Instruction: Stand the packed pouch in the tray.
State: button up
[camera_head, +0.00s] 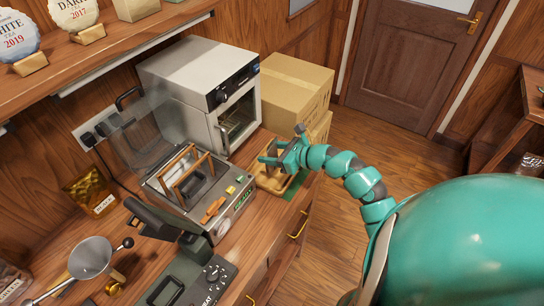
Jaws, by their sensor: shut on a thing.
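My teal gripper (284,158) is over the wooden tray (262,184), which sits on the counter at the right of the grey sealing machine. It is shut on a small brown thing that looks like the packed pouch. The jaws hide most of that thing, so I cannot tell whether its base touches the tray floor. A gold-brown pouch (93,190) stands apart at the left, near the wall.
The grey machine (228,205) with a clear raised lid and wooden frame stands just left of the tray. A white oven (200,75) and cardboard boxes (296,85) stand behind. A funnel (90,257) is at lower left. Open floor (395,140) lies to the right.

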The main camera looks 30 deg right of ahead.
jog(key=shift+w+d+f, duration=0.15)
jog(key=shift+w+f, duration=0.15)
jog(key=shift+w, duration=0.05)
jog(key=shift+w+d+f, duration=0.15)
jog(key=shift+w+f, duration=0.3)
jog(key=shift+f, duration=0.25)
jog(key=shift+f+p, duration=0.55)
jog(key=shift+f, duration=0.95)
jog(key=shift+f+b, duration=0.2)
jog(key=shift+b, duration=0.1)
jog(key=o, duration=1)
jog(key=shift+r, duration=0.2)
